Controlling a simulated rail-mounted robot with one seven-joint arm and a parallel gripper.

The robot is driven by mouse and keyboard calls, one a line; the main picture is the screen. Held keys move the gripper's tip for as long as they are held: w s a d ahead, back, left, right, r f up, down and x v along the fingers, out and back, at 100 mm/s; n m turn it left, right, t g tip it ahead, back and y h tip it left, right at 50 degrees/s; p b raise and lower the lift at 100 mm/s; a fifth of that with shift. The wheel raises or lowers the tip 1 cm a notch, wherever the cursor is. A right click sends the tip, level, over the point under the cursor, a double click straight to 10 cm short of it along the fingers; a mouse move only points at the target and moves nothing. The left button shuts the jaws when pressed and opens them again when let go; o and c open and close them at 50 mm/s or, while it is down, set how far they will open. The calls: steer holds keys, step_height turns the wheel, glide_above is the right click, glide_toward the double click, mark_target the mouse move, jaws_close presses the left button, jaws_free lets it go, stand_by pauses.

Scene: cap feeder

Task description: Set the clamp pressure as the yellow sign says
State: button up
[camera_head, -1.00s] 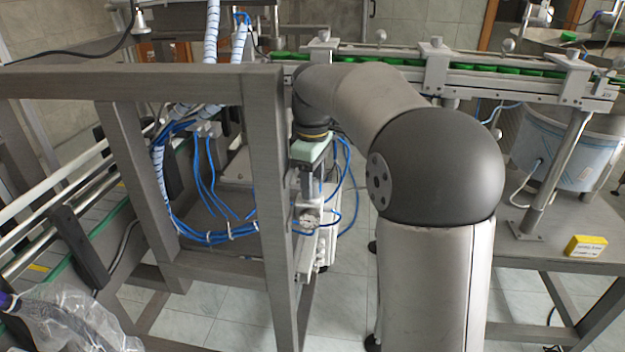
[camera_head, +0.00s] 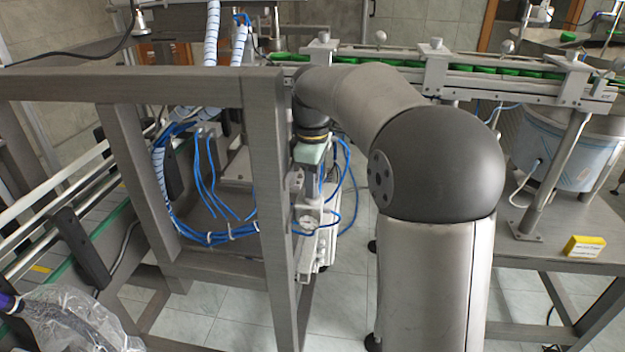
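The yellow sign (camera_head: 585,246) stands on the table at the right; its small print is too small to read from here. A small round gauge (camera_head: 308,222) sits on a pale metal unit with blue hoses, right of the grey frame post. My gripper (camera_head: 311,180) points down just above the gauge, below my dark wrist and its pale green part. The fingers are small and blend with the metal behind them, so I cannot tell whether they are open, shut or touching anything. A pressure knob cannot be made out clearly; my gripper may cover it.
A grey frame (camera_head: 264,200) stands close to my gripper on the left. Blue hoses (camera_head: 205,180) loop inside it and around the unit. A conveyor with green caps (camera_head: 490,70) runs behind my arm. A plastic bag (camera_head: 75,322) lies at lower left.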

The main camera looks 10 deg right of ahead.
steer(key=o, duration=0.3)
step_height(320, 180, up, 18)
steer(key=shift+f+p, duration=0.25)
steer(key=shift+p, duration=0.9)
steer(key=shift+d, duration=0.1)
